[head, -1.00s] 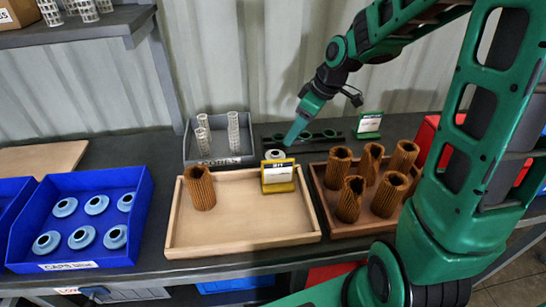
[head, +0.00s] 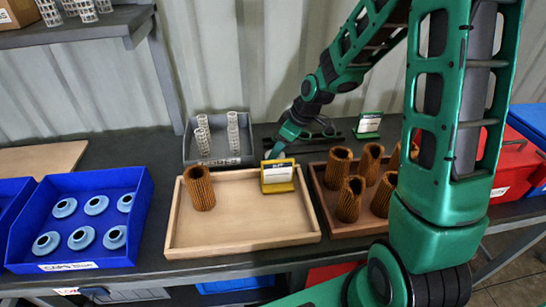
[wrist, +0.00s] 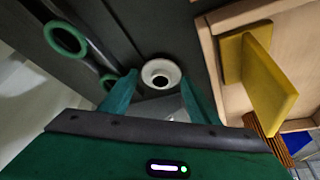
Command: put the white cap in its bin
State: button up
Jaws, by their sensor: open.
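The white cap (wrist: 160,73) is a round ring with a dark centre hole. It lies on the dark bench in the wrist view, beyond the yellow sign. My gripper (wrist: 157,80) is open, its two green fingertips on either side of the cap; I cannot tell whether they touch it. In the head view my gripper (head: 276,148) points down behind the yellow sign, and the cap is hidden there. The blue bin labelled CAPS (head: 140,215) stands at the left and holds several pale blue caps (head: 82,237).
A yellow sign (head: 277,174) stands on the wooden tray (head: 240,240) beside a brown pleated cartridge (head: 199,188). A brown tray (head: 345,230) of cartridges is at right. A dark rack (head: 325,139) lies behind.

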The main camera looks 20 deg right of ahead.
jog(key=shift+w+a+f, duration=0.1)
jog(key=shift+a+f, duration=0.05)
jog(key=shift+f, duration=0.25)
jog(key=c, duration=0.8)
